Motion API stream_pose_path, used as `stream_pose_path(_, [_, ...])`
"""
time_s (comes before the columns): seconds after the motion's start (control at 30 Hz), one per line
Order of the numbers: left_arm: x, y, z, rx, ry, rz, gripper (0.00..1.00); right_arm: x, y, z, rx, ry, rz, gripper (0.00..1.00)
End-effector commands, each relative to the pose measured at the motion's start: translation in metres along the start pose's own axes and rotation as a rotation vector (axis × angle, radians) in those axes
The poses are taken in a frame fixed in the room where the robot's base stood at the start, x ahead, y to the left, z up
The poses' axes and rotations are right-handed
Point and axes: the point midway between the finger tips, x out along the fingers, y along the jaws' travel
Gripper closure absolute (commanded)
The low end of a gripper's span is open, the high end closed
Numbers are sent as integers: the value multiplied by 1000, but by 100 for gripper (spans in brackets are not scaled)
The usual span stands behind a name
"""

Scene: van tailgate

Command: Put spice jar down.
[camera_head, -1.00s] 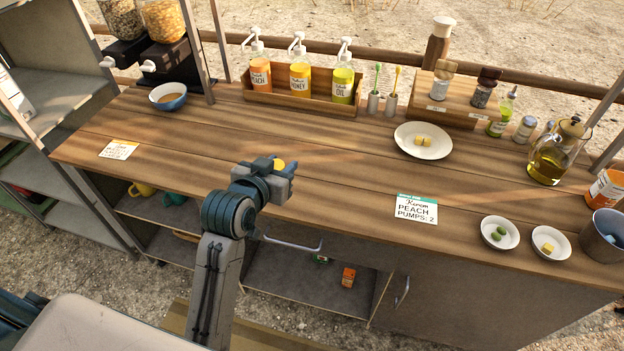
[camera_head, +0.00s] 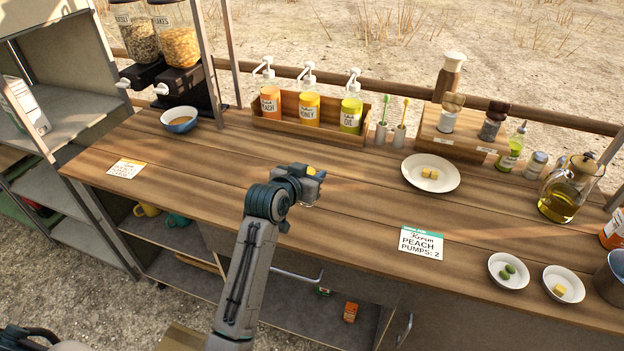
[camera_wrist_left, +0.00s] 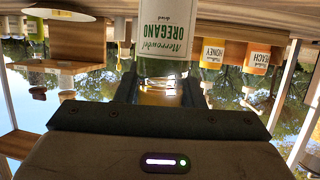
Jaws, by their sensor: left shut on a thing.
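The spice jar (camera_wrist_left: 165,35) fills the middle of the left wrist view, which is upside down. I cannot tell whether the jar's base touches the counter. My right gripper is not in view.
Behind stands a wooden box (camera_head: 285,128) of pump bottles. A blue bowl (camera_head: 180,121) and another card (camera_head: 126,168) are left. The counter around the gripper is clear.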

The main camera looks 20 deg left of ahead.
Motion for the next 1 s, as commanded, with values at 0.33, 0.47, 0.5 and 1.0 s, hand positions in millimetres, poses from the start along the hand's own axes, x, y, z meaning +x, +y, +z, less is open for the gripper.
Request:
stream_pose_path(0.33, [17,0,26,0,-4,-1,90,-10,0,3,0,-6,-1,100])
stream_pose_path(0.47, [19,0,32,0,0,-1,90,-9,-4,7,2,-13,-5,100])
stream_pose_path(0.5, [19,0,32,0,0,-1,90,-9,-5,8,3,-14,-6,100])
stream_pose_path(1.0, [20,0,34,0,-1,-1,43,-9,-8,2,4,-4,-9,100])
